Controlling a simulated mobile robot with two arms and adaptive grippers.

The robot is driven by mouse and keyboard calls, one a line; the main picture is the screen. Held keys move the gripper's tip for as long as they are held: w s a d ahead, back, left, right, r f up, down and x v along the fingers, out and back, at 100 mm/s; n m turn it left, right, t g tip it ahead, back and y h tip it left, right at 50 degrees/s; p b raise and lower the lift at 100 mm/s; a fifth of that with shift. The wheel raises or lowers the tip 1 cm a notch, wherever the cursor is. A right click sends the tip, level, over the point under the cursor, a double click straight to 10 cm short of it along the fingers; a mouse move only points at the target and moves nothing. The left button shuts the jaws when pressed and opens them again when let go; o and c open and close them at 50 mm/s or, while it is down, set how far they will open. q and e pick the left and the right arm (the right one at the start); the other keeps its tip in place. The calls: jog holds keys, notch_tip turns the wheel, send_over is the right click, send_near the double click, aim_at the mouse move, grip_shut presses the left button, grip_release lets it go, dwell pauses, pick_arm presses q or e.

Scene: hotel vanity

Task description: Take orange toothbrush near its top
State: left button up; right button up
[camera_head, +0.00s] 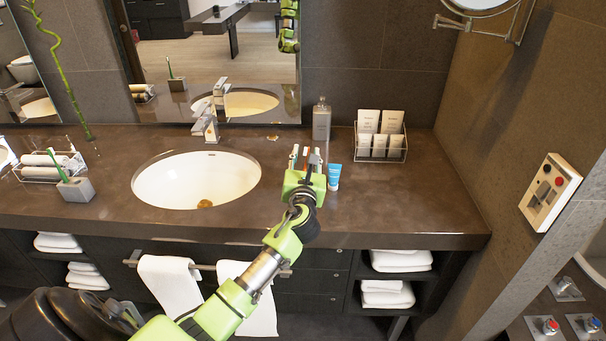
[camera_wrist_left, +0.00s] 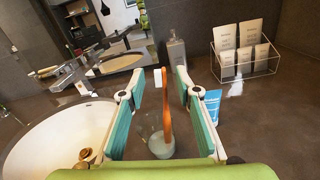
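The orange toothbrush (camera_wrist_left: 166,105) stands tilted in a clear glass (camera_wrist_left: 160,143) on the counter, with its white bristles (camera_wrist_left: 157,80) near the top. My left gripper (camera_wrist_left: 160,82) is open, and in the left wrist view the toothbrush shows between its two fingers. I cannot tell whether either finger touches it. In the head view my left gripper (camera_head: 305,158) is over the counter right of the sink, and it hides most of the glass and toothbrush. My right gripper is not in view.
A blue-and-white tube (camera_head: 334,177) stands just right of the gripper. A grey bottle (camera_head: 321,120) and a wire rack of white tubes (camera_head: 393,153) stand behind. The sink (camera_head: 190,180) is to the left. The counter's right front (camera_head: 420,205) is clear.

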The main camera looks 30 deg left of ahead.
pick_arm(q)
jog(key=shift+x, duration=1.05)
jog(key=shift+d, duration=0.1)
grip_shut()
